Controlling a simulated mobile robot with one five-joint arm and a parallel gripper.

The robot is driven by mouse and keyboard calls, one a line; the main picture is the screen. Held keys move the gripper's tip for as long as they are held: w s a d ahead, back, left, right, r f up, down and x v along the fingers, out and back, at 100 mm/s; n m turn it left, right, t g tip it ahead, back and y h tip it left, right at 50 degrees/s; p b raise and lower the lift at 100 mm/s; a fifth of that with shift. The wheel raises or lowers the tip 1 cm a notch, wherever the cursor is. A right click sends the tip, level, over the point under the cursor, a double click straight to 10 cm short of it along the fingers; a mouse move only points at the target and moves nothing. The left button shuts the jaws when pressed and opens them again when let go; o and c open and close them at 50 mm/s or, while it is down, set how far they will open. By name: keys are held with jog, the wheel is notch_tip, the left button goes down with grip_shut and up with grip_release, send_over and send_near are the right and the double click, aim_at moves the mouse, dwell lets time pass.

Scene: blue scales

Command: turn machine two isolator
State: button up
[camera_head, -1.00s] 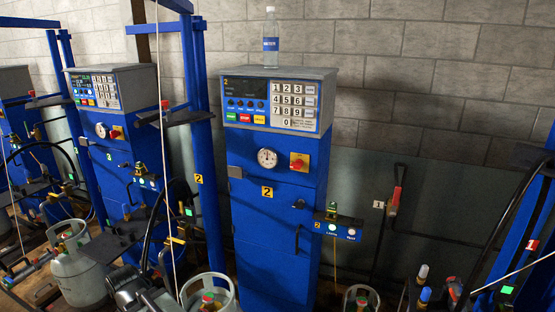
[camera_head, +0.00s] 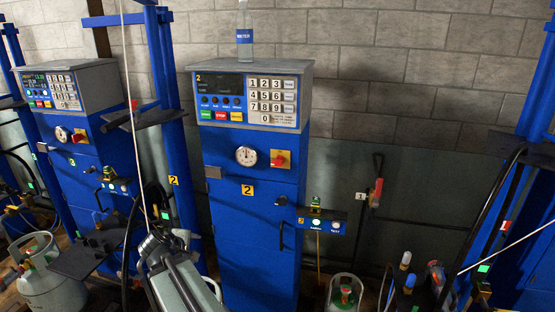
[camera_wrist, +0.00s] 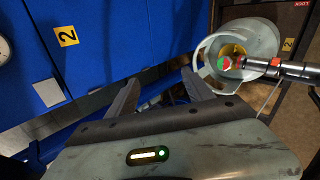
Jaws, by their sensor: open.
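Machine two (camera_head: 245,215) is a tall blue cabinet with a grey-topped control panel. Its isolator (camera_head: 280,158) is a red knob on a yellow plate, right of the round gauge. In the wrist view the isolator is not visible; part of the cabinet front (camera_wrist: 90,60) with a yellow "2" label shows. My gripper (camera_wrist: 158,90) is open, its two fingers apart with nothing between them. In the head view my arm is at lower left of machine two, below the isolator's height; its fingertips cannot be made out there.
A water bottle (camera_head: 244,32) stands on machine two. A small scale box (camera_head: 322,220) juts out from its right side. A blue post (camera_head: 165,110) stands to its left. In the wrist view a gas cylinder (camera_wrist: 265,45) is at upper right.

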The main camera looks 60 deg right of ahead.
jog(key=s+d+r+n+h+p, duration=0.1)
jog(key=s+d+r+n+h, duration=0.25)
jog(key=d+r, duration=0.45)
jog(key=s+d+r+n+h+p, duration=0.1)
jog(key=s+d+r+n+h, duration=0.25)
jog(key=d, duration=0.75)
jog(key=n+t+h, duration=0.2)
jog(key=n, duration=0.7)
send_near(276, 164)
jog(key=d, duration=0.3)
jog(key=x, duration=0.5)
jog(key=w+x, duration=0.1)
jog(key=x, duration=0.2)
jog(key=shift+d, duration=0.1)
jog(key=shift+c, duration=0.3)
